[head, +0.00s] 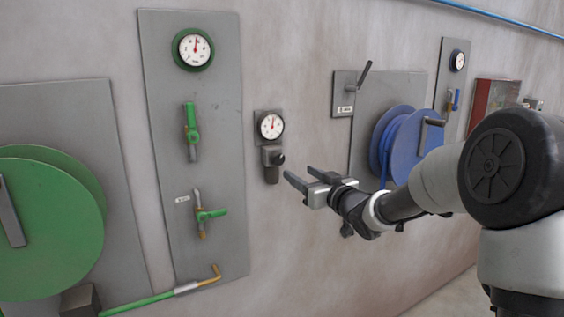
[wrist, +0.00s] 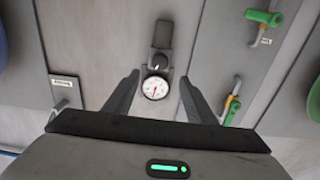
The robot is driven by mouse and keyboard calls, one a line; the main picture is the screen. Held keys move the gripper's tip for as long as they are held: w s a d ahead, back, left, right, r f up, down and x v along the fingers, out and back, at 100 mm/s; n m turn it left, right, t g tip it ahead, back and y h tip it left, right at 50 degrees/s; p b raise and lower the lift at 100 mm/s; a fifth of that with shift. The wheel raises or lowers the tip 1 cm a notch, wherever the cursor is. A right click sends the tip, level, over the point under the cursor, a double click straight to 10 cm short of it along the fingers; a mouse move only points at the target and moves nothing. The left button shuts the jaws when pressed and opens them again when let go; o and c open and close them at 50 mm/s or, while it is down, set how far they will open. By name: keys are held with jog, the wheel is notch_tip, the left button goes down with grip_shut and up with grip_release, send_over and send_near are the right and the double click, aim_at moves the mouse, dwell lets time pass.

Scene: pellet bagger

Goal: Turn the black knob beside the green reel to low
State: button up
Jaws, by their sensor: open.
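The black knob (head: 278,159) sits on a small dark fitting below a round white gauge (head: 271,125), on the wall right of the green reel (head: 60,235) and its valve panel. In the wrist view the scene appears upside down, with the knob (wrist: 157,63) just above the gauge (wrist: 155,88). My gripper (head: 300,175) is open and empty, a little right of and below the knob in the head view. In the wrist view, the gauge and knob show between the fingers of my gripper (wrist: 159,78). I see no contact. The knob's setting is too small to read.
A grey panel (head: 160,110) with green-handled valves stands left of the knob. A blue reel (head: 408,155) and a lever plate (head: 345,92) are to the right. A green hose (head: 140,302) runs low at left. The wall around the knob is bare.

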aim_at(280, 161)
jog(key=p+x, duration=0.2)
jog(key=x, duration=1)
jog(key=shift+w+a, duration=0.1)
jog(key=shift+w, duration=0.05)
jog(key=c, duration=1)
